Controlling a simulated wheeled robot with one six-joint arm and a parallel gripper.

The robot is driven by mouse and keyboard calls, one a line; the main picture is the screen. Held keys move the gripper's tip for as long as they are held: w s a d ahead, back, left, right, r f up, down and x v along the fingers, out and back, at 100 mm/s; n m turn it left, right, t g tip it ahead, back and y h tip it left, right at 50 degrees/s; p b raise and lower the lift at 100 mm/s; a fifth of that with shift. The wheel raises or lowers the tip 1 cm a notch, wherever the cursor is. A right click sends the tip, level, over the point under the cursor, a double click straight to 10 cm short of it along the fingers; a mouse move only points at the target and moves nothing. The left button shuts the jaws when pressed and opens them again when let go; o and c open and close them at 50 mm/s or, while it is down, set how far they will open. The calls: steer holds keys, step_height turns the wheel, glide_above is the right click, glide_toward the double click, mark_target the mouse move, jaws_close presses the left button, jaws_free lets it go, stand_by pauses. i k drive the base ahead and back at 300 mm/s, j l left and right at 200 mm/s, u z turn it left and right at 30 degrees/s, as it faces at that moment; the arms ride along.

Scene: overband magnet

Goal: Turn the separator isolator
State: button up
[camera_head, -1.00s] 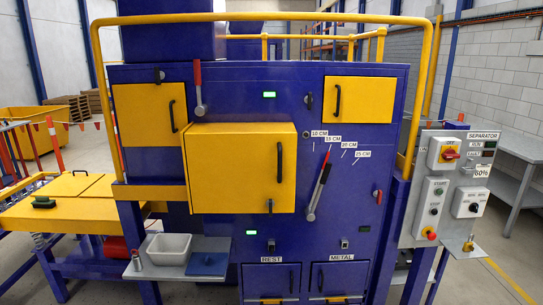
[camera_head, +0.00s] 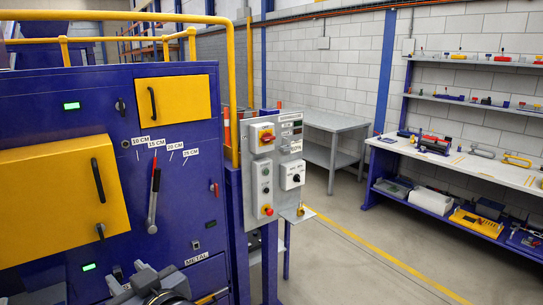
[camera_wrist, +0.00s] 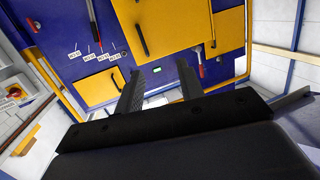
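The separator isolator (camera_head: 266,136) is a red rotary knob on a yellow plate, high on the grey control panel (camera_head: 262,190) right of the blue machine. In the wrist view a red and yellow knob that looks like the isolator (camera_wrist: 14,93) shows at the far left edge. Its exact setting is too small to read. My gripper (camera_wrist: 161,70) is open and empty, its two dark fingers apart and facing the machine front, away from the panel. In the head view part of my arm shows at the bottom left; the fingertips are not clear there.
The panel also carries start and stop buttons (camera_head: 266,190), a black dial (camera_head: 292,175) and a small shelf with a brass-coloured padlock-like item (camera_head: 300,209). A yellow rail (camera_head: 229,80) rises left of it. Floor right of the panel is clear up to a workbench (camera_head: 470,165).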

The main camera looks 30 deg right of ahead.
mark_target(267, 137)
steer(key=i+l+z, duration=0.1)
steer(key=i+l, duration=0.2)
steer(key=l, duration=0.3)
steer(key=i+l+z, duration=0.15)
steer(key=i+l, duration=0.2)
steer(key=l, duration=0.25)
steer(key=i+l+z, duration=0.1)
steer(key=i+l, duration=0.25)
steer(key=l, duration=0.2)
steer(key=i+l+z, duration=0.1)
steer(key=i+l, duration=0.3)
steer(key=l, duration=0.15)
